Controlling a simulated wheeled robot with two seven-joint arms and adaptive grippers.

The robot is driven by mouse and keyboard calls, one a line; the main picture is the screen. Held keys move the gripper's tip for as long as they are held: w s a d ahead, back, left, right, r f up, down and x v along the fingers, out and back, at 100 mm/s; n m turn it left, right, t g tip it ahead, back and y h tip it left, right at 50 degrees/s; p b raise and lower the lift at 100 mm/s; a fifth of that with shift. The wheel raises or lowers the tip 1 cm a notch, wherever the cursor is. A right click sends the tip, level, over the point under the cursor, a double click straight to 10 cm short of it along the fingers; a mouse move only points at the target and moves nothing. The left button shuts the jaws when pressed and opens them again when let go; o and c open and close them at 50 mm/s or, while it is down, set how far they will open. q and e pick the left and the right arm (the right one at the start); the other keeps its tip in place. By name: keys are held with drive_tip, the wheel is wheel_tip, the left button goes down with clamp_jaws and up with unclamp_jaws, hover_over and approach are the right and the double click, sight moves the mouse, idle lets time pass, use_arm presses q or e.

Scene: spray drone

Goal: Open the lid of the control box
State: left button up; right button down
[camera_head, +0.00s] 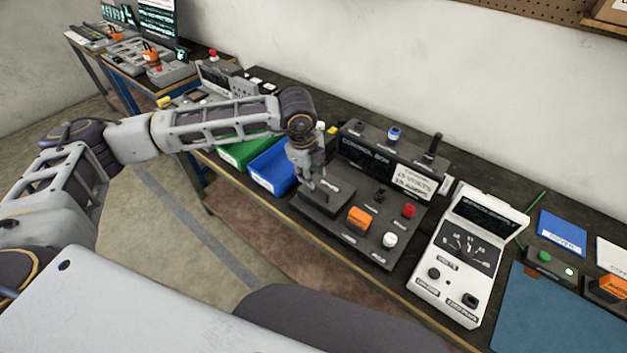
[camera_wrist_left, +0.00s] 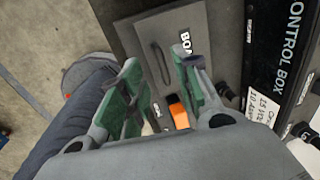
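The control box (camera_head: 376,225) is a dark grey console on the bench, with a label reading CONTROL BOX on its raised back panel (camera_head: 365,158). Its lid (camera_head: 328,204) is a raised dark plate at the left of the top face; in the left wrist view the lid (camera_wrist_left: 200,20) carries a dark bar-like handle (camera_wrist_left: 160,64) and partly hidden white lettering. My left gripper (camera_head: 311,186) is above the lid, fingers pointing down. In the left wrist view the gripper (camera_wrist_left: 160,75) has its green-padded fingers apart with nothing between them. Contact with the lid cannot be told. My right gripper is not in view.
An orange switch (camera_head: 359,218), a white knob (camera_head: 390,240) and a red knob (camera_head: 409,210) stand on the box near the lid. Blue (camera_head: 272,167) and green (camera_head: 243,150) bins are to the left. A white meter (camera_head: 468,255) stands to the right.

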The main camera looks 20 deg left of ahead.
use_arm(q)
drive_tip(key=shift+w+d+f+p, duration=0.1)
drive_tip(key=shift+w+f+p, duration=0.15)
drive_tip(key=shift+f, duration=1)
drive_tip(key=shift+w+d+f+p, duration=0.1)
drive_tip(key=shift+w+f, duration=0.1)
drive_tip(key=shift+f, duration=1.05)
clamp_jaws()
